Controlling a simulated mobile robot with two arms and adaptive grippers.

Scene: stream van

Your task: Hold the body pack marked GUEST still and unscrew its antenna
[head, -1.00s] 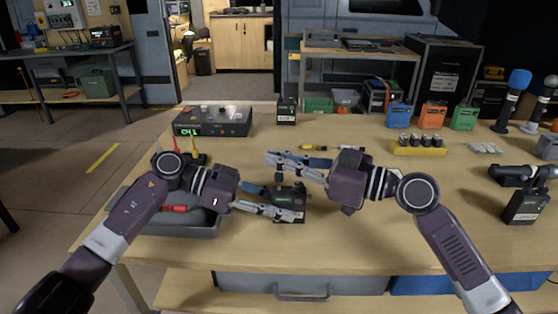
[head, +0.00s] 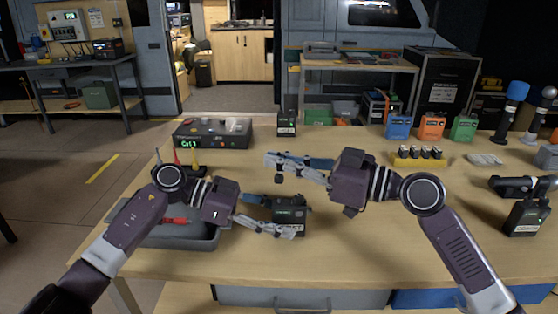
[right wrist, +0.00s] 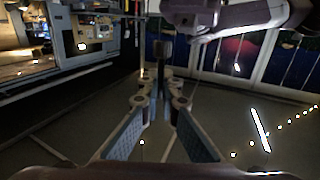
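The GUEST body pack (head: 291,214) is a dark upright box near the front middle of the table; only the end of its label shows. My left gripper (head: 288,224) reaches it from the left, one finger across its front and the other going behind, and appears shut on it. My right gripper (head: 272,162) points left above the pack. The antenna is not clear in the head view.
A grey tray (head: 205,240) lies under my left arm. A control box (head: 213,133) and another body pack (head: 287,122) stand behind. A COHOST pack (head: 527,217), microphones and a yellow battery holder (head: 418,161) are at the right. The front middle is clear.

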